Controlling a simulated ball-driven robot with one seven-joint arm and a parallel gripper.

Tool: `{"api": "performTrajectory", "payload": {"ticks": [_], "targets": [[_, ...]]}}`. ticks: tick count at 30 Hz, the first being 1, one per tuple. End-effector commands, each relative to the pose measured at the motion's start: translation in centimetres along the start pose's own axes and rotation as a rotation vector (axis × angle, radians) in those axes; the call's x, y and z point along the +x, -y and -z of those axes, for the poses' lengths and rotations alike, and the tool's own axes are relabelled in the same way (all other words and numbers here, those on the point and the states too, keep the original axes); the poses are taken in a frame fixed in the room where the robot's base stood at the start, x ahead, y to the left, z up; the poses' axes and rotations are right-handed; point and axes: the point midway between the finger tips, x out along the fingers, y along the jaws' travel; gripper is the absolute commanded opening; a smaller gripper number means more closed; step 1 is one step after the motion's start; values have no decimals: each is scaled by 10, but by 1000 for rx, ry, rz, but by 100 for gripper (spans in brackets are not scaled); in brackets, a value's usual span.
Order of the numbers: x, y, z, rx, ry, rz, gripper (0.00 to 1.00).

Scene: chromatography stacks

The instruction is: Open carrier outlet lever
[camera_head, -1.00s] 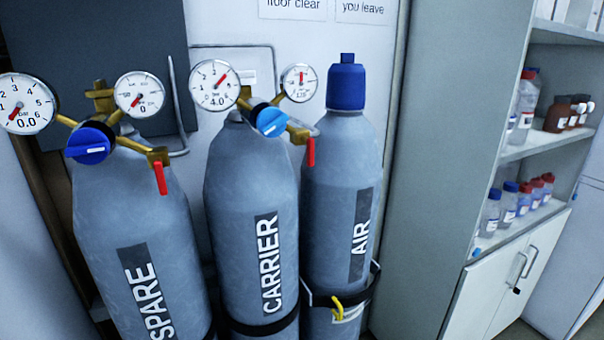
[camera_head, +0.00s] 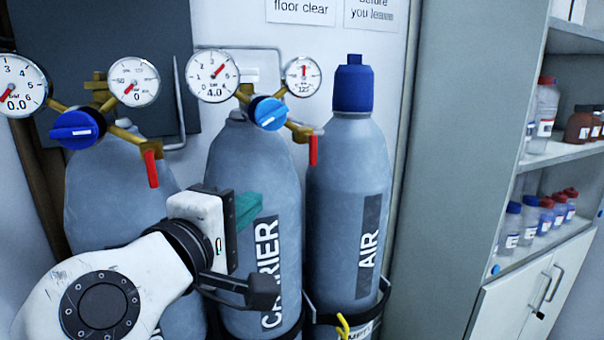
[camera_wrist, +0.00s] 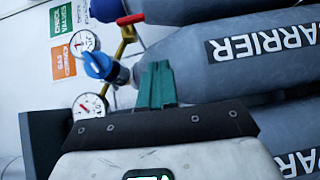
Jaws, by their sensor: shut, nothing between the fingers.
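The carrier cylinder (camera_head: 230,165) is grey and stands in the middle of the row. Its regulator has a light-blue knob (camera_head: 269,113), a left gauge (camera_head: 212,75) showing 4.0 and a right gauge (camera_head: 303,76). The red carrier outlet lever (camera_head: 313,150) hangs straight down from the brass outlet at right; it also shows in the wrist view (camera_wrist: 130,19). My gripper (camera_head: 249,207) is shut and empty, in front of the carrier cylinder, below and left of the lever and apart from it. Its teal fingers (camera_wrist: 155,86) lie together in the wrist view. My arm hides part of the CARRIER label.
The spare cylinder (camera_head: 100,200) with its own red lever (camera_head: 151,168) stands left, partly behind my arm. The air cylinder (camera_head: 345,150), with a blue cap, stands close at right. A grey cabinet (camera_head: 450,130) with bottle shelves is farther right.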

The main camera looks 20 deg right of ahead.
Motion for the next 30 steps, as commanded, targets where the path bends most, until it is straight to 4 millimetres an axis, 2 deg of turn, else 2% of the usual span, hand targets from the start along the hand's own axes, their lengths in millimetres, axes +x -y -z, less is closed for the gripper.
{"api": "performTrajectory", "payload": {"ticks": [3, 6, 17, 23, 30], "targets": [[-10, -17, 4, -8, 11, -43, 0], [-13, -23, 4, -11, 15, -58, 0], [-11, -23, 4, -12, 16, -58, 0], [10, -24, 3, -11, 19, -56, 0], [56, -27, 2, -12, 20, -56, 0]]}}
